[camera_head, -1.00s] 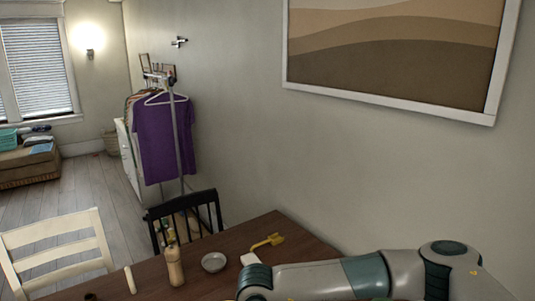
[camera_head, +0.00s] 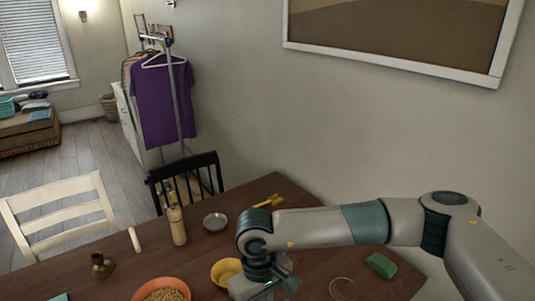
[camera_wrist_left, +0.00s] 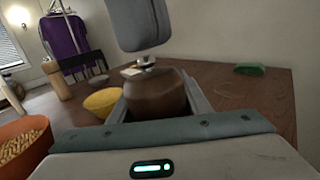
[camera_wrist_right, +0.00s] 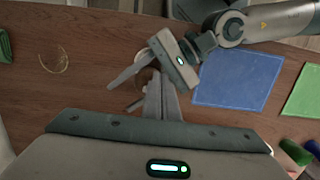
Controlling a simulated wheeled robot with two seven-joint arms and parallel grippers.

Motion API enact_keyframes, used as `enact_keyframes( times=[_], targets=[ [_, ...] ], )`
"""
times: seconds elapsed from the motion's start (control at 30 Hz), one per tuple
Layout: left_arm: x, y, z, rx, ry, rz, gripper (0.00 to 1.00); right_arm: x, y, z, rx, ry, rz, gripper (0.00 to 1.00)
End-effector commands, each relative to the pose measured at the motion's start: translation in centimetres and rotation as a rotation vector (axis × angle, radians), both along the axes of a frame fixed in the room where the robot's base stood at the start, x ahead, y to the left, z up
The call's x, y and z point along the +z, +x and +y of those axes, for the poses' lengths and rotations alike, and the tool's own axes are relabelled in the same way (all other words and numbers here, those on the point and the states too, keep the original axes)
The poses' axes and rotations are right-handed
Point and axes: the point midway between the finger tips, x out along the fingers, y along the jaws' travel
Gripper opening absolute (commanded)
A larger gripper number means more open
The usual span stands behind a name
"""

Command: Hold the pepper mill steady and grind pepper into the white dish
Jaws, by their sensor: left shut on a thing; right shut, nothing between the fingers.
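My left gripper (camera_wrist_left: 158,88) is shut on a dark brown pepper mill (camera_wrist_left: 155,100) with a metal knob on top, seen in the left wrist view. My right gripper (camera_wrist_right: 158,80) is shut and empty. It is just above the mill's knob in the left wrist view; whether it touches cannot be told. In the right wrist view its fingers hide most of the mill. In the head view it is at the bottom (camera_head: 265,288), while the left gripper is not visible there. A small pale grey dish (camera_head: 215,221) sits apart on the table, probably the white dish.
A yellow bowl (camera_head: 226,271) and an orange bowl of cereal-like bits (camera_head: 162,291) stand on the table (camera_head: 300,212). A tall tan wooden object (camera_head: 177,226), a white candle (camera_head: 134,240) and a green block (camera_head: 381,265) stand nearby. A blue mat (camera_wrist_right: 238,80) lies right in the right wrist view.

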Motion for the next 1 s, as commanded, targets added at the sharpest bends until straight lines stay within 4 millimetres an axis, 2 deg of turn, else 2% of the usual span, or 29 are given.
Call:
enact_keyframes(
  times=[0.33,0.77,0.8,0.87,1.0],
  targets=[
    [0.2,0.3,0.4,0.008,0.000,-0.004,0.15,2.8,0.1,0.0,0.000,-0.008,0.006,0.00],
    [0.2,0.4,0.5,0.010,0.000,-0.004,0.15,3.1,0.1,-0.1,0.000,-0.010,0.009,0.00],
    [0.2,0.4,0.5,0.010,0.000,-0.004,0.53,3.1,0.1,-0.1,0.000,-0.010,0.009,0.00],
    [0.2,0.4,0.5,0.010,0.000,-0.004,0.65,3.0,0.1,-0.1,0.000,-0.010,0.009,0.00],
    [0.2,0.3,0.5,0.010,0.000,-0.004,0.65,3.0,0.0,-0.1,0.000,-0.011,0.010,0.00]
  ],
)
